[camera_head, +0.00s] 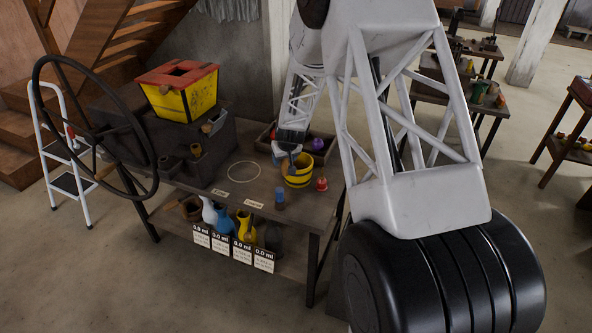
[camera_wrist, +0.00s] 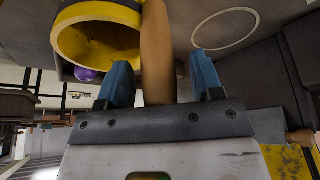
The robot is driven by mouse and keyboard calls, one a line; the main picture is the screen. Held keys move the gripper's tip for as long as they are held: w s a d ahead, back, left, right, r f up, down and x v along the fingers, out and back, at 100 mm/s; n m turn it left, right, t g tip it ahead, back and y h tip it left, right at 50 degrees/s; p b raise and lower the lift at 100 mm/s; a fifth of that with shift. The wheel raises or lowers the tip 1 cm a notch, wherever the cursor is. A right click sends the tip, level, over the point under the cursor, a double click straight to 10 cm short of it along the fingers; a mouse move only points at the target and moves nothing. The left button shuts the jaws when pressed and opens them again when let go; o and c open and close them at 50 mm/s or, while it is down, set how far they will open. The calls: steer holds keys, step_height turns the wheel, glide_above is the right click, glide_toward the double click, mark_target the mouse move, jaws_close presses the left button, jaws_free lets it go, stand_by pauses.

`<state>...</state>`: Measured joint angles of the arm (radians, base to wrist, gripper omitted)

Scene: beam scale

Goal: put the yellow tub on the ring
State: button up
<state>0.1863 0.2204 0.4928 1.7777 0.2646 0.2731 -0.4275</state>
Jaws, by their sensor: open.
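The yellow tub (camera_head: 298,177) with dark bands stands on the workbench, right of the ring (camera_head: 243,163), a thin pale circle on the bench top. My gripper (camera_head: 290,141) is just above and behind the tub. In the wrist view the tub's rim (camera_wrist: 60,40) shows at upper left and the ring (camera_wrist: 226,47) at upper right. My gripper (camera_wrist: 160,64) is open there, its blue fingers apart. A tan rounded bar (camera_wrist: 156,45) lies between them, close to the left finger with a gap at the right. Whether it belongs to the tub I cannot tell.
A red bell-like object (camera_head: 321,184) and a blue item (camera_head: 280,199) stand near the tub. A tray with a purple ball (camera_head: 317,144) is behind it. A large yellow-and-red bin (camera_head: 180,95) and a black wheel (camera_head: 92,125) are at left. The ring's inside is clear.

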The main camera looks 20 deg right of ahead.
stand_by(0.3)
jaws_close()
steer(key=shift+r, duration=0.15)
stand_by(0.3)
steer(key=shift+r, duration=1.75)
steer(key=s+a+r, duration=0.1)
steer(key=s+a, duration=0.1)
steer(key=s, duration=1.3)
steer(key=shift+s+a, duration=0.35)
steer(key=shift+s, duration=0.05)
steer(key=shift+r, duration=0.1)
